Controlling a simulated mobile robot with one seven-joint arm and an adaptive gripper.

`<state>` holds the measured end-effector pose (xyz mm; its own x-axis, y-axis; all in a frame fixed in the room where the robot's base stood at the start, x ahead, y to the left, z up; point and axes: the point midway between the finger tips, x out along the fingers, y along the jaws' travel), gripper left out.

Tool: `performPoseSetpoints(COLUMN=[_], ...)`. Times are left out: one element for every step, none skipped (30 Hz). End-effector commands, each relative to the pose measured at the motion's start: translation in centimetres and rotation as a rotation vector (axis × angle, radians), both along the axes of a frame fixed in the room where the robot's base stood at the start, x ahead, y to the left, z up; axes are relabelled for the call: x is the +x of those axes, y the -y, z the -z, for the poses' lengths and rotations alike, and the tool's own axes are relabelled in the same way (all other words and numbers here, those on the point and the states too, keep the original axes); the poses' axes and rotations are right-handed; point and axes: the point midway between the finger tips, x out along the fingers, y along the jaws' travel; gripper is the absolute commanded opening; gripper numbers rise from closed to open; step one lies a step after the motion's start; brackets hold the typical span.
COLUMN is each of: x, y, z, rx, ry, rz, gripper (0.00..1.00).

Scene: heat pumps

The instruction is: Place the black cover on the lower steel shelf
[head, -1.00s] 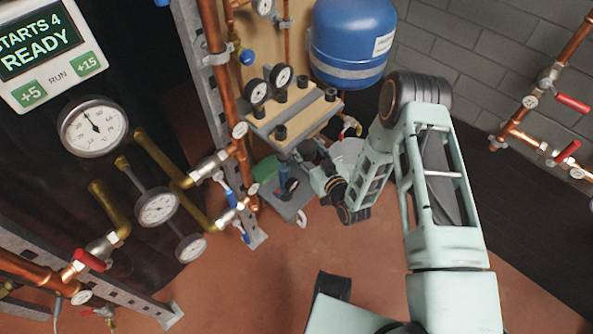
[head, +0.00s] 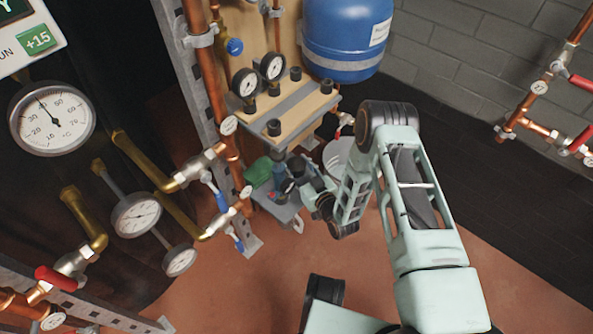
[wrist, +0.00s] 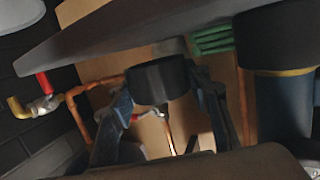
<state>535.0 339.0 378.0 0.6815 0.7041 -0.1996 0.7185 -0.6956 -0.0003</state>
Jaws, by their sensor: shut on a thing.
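The black cover (wrist: 160,80) is a short dark cylinder held between the two fingers of my gripper (wrist: 162,92) in the wrist view. My gripper (head: 290,184) is shut on it. In the head view my gripper is beneath the wood-topped upper shelf, close above the lower steel shelf (head: 283,213). The cover is too small and shaded there to make out. In the wrist view a dark grey slab (wrist: 130,36), apparently the lower shelf, crosses the top of the picture. The cover appears apart from it.
A green thing (head: 258,172) stands on the lower shelf and shows ribbed in the wrist view (wrist: 212,38). A blue cylinder (wrist: 284,108) with a black end is right of the cover. The upper shelf (head: 300,112) carries gauges and black caps. Copper pipes (head: 222,125) stand to the left.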

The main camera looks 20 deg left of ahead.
Motion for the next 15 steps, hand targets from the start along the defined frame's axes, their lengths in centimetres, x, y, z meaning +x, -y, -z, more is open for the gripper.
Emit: performPoseSetpoints(x=[-0.05,-0.04,-0.03,-0.01,0.0,0.01,0.01,0.01,0.0,0.0,-0.01,-0.01,-0.01,-0.01,0.0], y=[-0.01,0.0,-0.01,-0.01,-0.02,-0.02,-0.01,-0.01,-0.02,-0.01,-0.01,0.0,0.0,0.0,-0.02], z=[1.31,1.67,1.92,1.95,1.9,1.8,1.76,1.75,1.75,1.76,1.79,1.89,1.98,2.08,2.08], rx=[-0.001,-0.001,0.0,0.0,0.0,0.001,0.001,0.0,0.0,0.0,0.0,0.0,0.0,0.0,0.0], ry=[-0.001,-0.001,0.0,0.0,0.0,0.001,0.001,0.0,0.0,0.0,0.0,0.0,0.0,0.0,0.0], rz=[0.0,0.0,-0.001,0.0,0.0,0.0,0.0,0.0,0.0,0.0,0.0,0.0,0.0,0.0,0.0], gripper=[0.27,0.27,0.27,0.27,0.27,0.27,0.27,0.27,0.27,0.27,0.27,0.27,0.27,0.27,0.46])
